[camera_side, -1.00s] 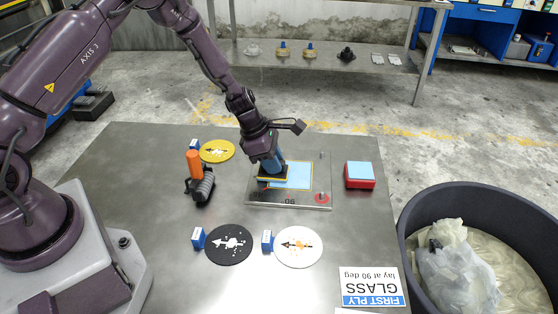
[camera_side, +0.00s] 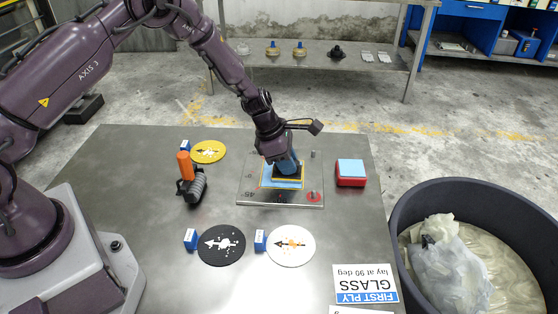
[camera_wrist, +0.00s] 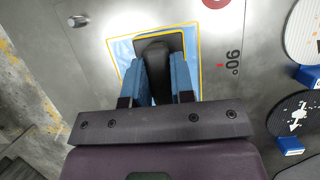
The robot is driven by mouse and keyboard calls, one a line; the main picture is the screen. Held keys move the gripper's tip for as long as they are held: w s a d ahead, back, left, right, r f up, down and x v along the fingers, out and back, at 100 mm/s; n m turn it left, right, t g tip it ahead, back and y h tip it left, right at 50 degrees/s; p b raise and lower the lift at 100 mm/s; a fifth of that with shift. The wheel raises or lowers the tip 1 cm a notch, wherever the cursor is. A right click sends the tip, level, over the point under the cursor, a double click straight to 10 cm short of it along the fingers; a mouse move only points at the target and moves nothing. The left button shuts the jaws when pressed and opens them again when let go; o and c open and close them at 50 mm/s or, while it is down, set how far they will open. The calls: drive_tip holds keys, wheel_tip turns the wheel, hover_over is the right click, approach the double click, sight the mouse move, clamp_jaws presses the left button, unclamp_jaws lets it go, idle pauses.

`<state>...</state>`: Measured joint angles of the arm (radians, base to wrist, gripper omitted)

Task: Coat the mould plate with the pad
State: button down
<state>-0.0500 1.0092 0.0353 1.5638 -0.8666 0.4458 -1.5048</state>
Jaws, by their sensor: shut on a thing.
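The mould plate (camera_side: 246,196) is a flat grey metal plate on the table with a yellow-outlined square of light blue (camera_side: 272,183) on it. In the wrist view the plate (camera_wrist: 215,75) carries a "90°" mark. My gripper (camera_side: 284,163) is over the upper right part of that square, its blue fingers shut on a dark pad. The pad (camera_wrist: 158,45) shows between the fingers in the wrist view, inside the yellow outline. It appears to be down on or just above the plate; its underside is hidden.
A red box with a light blue top (camera_side: 350,172) stands right of the plate. A roller with an orange handle (camera_side: 185,168) stands left. Yellow (camera_side: 208,152), black (camera_side: 221,245) and white (camera_side: 290,246) discs with blue blocks lie around. A dark bin (camera_side: 402,232) is beyond the table's right edge.

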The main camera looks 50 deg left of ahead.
drive_tip(key=shift+w+d+f, duration=0.15)
drive_tip(key=shift+w+d, duration=0.95)
drive_tip(key=shift+d, duration=0.1)
wheel_tip(320, 180, up, 7)
idle(0.3)
idle(0.3)
